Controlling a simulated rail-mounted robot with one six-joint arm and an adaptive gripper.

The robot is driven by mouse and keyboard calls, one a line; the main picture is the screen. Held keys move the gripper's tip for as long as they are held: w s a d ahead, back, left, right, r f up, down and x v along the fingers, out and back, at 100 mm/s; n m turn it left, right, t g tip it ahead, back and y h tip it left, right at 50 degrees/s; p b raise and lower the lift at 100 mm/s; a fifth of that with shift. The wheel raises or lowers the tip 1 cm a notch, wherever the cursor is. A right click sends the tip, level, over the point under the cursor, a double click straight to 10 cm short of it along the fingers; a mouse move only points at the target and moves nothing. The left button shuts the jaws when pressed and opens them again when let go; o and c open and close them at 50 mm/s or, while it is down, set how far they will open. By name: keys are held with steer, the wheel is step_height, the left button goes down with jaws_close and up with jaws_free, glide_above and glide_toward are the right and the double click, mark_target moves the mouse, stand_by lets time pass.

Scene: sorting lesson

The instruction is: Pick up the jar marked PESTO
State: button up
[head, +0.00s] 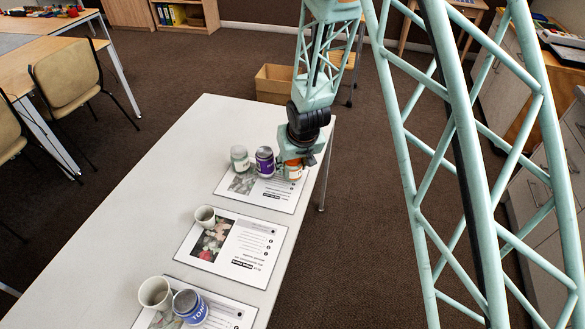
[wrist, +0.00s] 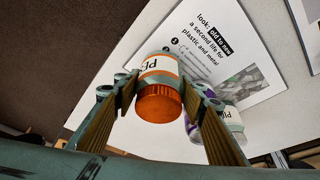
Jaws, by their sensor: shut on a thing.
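My gripper (head: 296,159) is at the far right of a row of jars, at the table's far end. In the wrist view its two fingers (wrist: 160,83) are shut on an orange-lidded jar (wrist: 160,104), one on each side. That jar has a white label; only its first letters show, starting with P, and I cannot read the whole word. It also shows in the head view (head: 293,170), partly hidden by my gripper. A purple jar (head: 264,162) stands just left of it. A white-and-green jar (head: 240,158) is further left; in the wrist view its label (wrist: 229,114) also starts with P.
The jars stand on a printed sheet (head: 262,199) on the white table (head: 140,205). A middle sheet (head: 254,253) holds a cup (head: 205,216). The nearest sheet (head: 225,314) holds a larger cup (head: 155,293) and a blue jar (head: 190,306). The table's left side is clear.

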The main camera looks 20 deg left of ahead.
steer(key=shift+r, duration=0.75)
steer(key=s+d+r, duration=0.1)
steer(key=s+d, duration=0.7)
steer(key=s, duration=0.5)
steer(key=shift+s+d+r+p, duration=0.2)
steer(key=shift+s+p, duration=0.1)
steer(key=shift+p, duration=0.15)
